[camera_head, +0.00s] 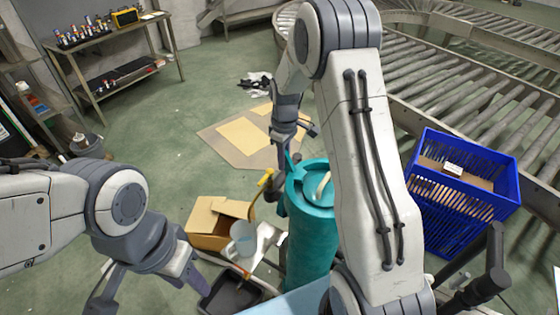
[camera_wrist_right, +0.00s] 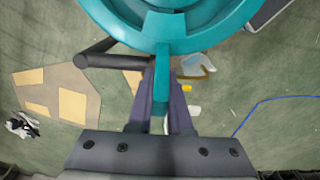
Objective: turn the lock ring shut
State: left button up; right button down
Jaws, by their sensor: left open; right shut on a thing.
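A teal cylinder (camera_head: 311,240) stands upright in the middle of the head view, partly hidden by my right arm. Its teal lock ring (camera_head: 322,187) is on top, with a pale strip across it. The ring also fills the top of the right wrist view (camera_wrist_right: 218,40). A teal tab (camera_wrist_right: 162,80) sticks out from the ring. My right gripper (camera_wrist_right: 161,118) is shut on this tab, one finger on each side; it shows at the ring's far left edge in the head view (camera_head: 287,150). My left gripper (camera_head: 147,294) is open and empty, low at the left, apart from the cylinder.
A cardboard box (camera_head: 207,241), a clear jug (camera_head: 243,238) and a black tray (camera_head: 228,308) lie left of the cylinder. A blue crate (camera_head: 462,211) is at the right before a roller conveyor (camera_head: 455,75). A dark bar (camera_wrist_right: 110,60) passes near the tab.

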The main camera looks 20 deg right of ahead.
jog(key=shift+w+r, duration=0.15)
jog(key=shift+w, duration=0.15)
jog(key=c, duration=0.8)
grip_release()
jog(key=shift+d, duration=0.1)
jog(key=shift+c, duration=0.2)
jog(key=shift+s, duration=0.1)
notch_tip(320, 180, up, 10)
jog(key=shift+r+b, duration=0.2)
jog(key=shift+b, duration=0.6)
